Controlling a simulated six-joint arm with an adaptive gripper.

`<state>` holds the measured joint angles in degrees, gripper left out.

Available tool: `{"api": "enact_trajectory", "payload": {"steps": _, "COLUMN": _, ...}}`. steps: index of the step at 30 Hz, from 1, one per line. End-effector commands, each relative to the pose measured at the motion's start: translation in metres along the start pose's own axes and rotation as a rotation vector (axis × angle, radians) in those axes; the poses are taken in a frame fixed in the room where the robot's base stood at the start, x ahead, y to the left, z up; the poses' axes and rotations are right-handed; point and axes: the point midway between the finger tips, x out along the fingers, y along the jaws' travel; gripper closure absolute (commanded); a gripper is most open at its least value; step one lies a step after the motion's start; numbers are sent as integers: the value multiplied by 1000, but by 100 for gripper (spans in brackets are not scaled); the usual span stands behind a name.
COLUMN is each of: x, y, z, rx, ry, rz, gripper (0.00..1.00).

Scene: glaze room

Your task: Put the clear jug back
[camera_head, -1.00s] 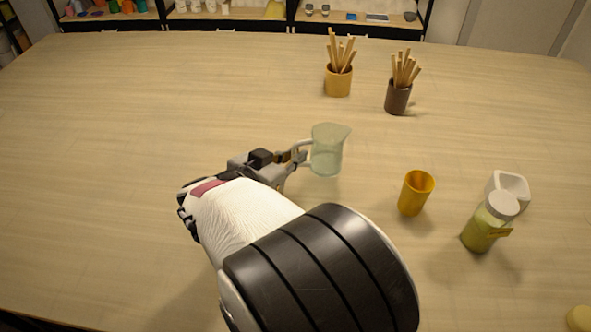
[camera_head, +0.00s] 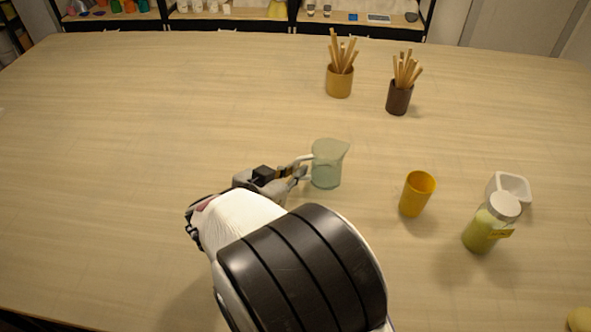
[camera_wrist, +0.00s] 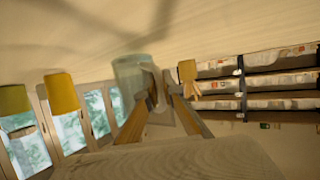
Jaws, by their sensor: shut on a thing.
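The clear jug (camera_head: 328,165) is pale green and see-through, upright, with its spout to the right and its handle to the left. My gripper (camera_head: 300,170) reaches it from the left and is shut on its handle. The jug also shows in the wrist view (camera_wrist: 132,76), beyond my fingertips (camera_wrist: 160,105), with the picture turned upside down. I cannot tell whether its base touches the table.
A yellow cup (camera_head: 416,194) stands right of the jug. Further right are a lidded jar of green stuff (camera_head: 482,232) and a white square dish (camera_head: 511,188). Two pots of sticks, tan (camera_head: 339,83) and dark (camera_head: 399,98), stand behind. The table's left side is clear.

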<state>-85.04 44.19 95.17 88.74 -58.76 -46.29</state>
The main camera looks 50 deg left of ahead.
Motion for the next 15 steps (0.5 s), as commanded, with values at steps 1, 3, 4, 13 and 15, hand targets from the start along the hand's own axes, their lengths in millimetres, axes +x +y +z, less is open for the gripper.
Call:
{"api": "enact_trajectory", "payload": {"steps": 1, "x": 0, "y": 0, "z": 0, "rx": 0, "ry": 1, "rz": 0, "gripper": 100}}
{"api": "enact_trajectory", "payload": {"steps": 3, "x": 0, "y": 0, "z": 0, "rx": 0, "ry": 1, "rz": 0, "gripper": 100}}
{"api": "enact_trajectory", "payload": {"steps": 4, "x": 0, "y": 0, "z": 0, "rx": 0, "ry": 1, "rz": 0, "gripper": 100}}
{"api": "enact_trajectory", "payload": {"steps": 13, "x": 1, "y": 0, "z": 3, "rx": -1, "ry": 1, "rz": 0, "gripper": 100}}
{"api": "enact_trajectory", "payload": {"steps": 15, "x": 1, "y": 0, "z": 3, "rx": -1, "ry": 0, "rz": 0, "gripper": 83}}
